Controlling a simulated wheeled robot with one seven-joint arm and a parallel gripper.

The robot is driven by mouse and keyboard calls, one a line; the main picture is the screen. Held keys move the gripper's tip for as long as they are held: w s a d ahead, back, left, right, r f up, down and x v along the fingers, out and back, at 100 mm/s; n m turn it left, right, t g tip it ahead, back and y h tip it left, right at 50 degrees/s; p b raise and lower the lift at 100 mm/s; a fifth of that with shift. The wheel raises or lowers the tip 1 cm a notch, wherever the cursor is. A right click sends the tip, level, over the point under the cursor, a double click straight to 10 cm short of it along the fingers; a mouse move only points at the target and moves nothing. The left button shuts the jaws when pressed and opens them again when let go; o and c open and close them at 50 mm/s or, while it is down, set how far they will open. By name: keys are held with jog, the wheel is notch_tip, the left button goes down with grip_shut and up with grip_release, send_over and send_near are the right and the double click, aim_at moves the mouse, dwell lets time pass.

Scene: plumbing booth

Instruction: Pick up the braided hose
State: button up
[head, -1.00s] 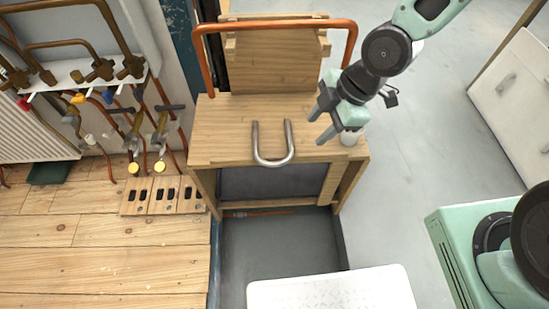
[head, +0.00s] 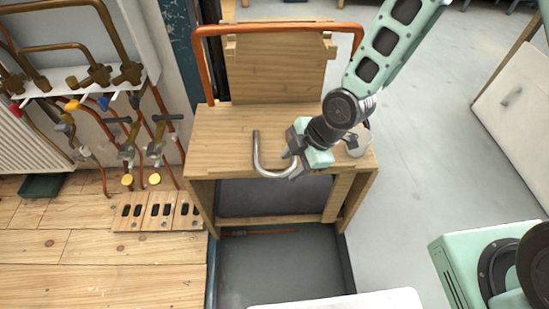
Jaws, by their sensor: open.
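The braided hose (head: 256,150) is a silver-grey U shape on the wooden bench top, its bend at the front edge. Its left leg and the bend show in the head view; most of its right leg is hidden by my gripper. My gripper (head: 291,156), pale green with dark fingers, is open and low at the right side of the hose. I cannot tell whether the fingers touch the hose or stand around its right leg.
A copper pipe (head: 277,29) arches over the upright board (head: 275,75) behind the bench (head: 222,130). A whitish cylinder (head: 359,144) stands at the bench's right edge, close to my arm. Pipes and valves (head: 128,150) fill the left wall. Grey floor lies open at right.

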aim_at(284, 172)
jog(key=b+x, duration=0.1)
jog(key=x, duration=0.4)
jog(key=shift+b, duration=0.3)
jog(key=shift+d, duration=0.1)
grip_shut()
